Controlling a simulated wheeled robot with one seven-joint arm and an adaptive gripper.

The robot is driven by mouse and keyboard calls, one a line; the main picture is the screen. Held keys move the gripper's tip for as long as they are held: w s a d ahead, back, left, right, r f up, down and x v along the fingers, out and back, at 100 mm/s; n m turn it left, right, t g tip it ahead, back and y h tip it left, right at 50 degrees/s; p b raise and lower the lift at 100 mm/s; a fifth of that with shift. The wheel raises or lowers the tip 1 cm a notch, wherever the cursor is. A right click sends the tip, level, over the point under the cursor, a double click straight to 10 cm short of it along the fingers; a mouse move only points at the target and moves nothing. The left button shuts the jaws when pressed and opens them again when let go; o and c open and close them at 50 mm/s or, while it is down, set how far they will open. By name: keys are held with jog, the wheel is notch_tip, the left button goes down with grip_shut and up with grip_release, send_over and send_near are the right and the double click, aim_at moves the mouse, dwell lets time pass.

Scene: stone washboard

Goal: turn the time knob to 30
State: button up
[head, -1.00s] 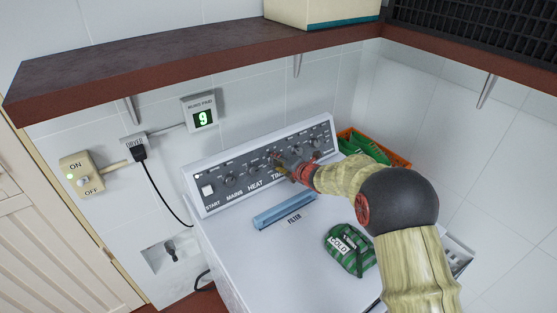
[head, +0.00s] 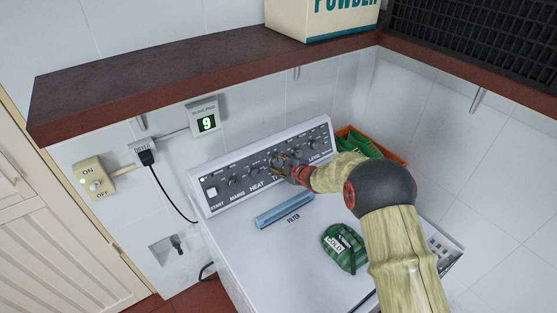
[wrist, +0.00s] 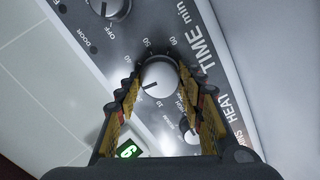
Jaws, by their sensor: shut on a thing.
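In the wrist view, the round grey time knob (wrist: 160,76) sits between the fingers beside the "TIME min" lettering. My gripper (head: 290,168) is shut on this knob, with one finger on each side, and also shows in the wrist view (wrist: 160,88). The dark pointer mark on the knob points to the lower left. Numbers such as 50 and 60 show above it; the fingers hide part of the scale.
A blue filter strip (head: 284,209) and a green GOLD bag (head: 345,247) are on the white dryer top (head: 300,265). An orange crate (head: 397,159) stands behind at the right. A dark shelf (head: 210,75) overhangs the panel. The wall display (head: 206,123) reads 9.

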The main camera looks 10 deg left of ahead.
jog(key=shift+d+m+p, duration=0.1)
jog(key=shift+m+p, duration=0.75)
jog(key=shift+m, duration=0.25)
jog(key=shift+f, duration=0.1)
jog(key=o, duration=1.2)
jog(key=shift+c, duration=0.2)
jog(key=shift+r, duration=0.2)
jog(key=v, duration=1.1)
jog(key=shift+s+d+r, duration=0.15)
jog(key=shift+s+d, duration=0.05)
jog(key=shift+d, duration=0.1)
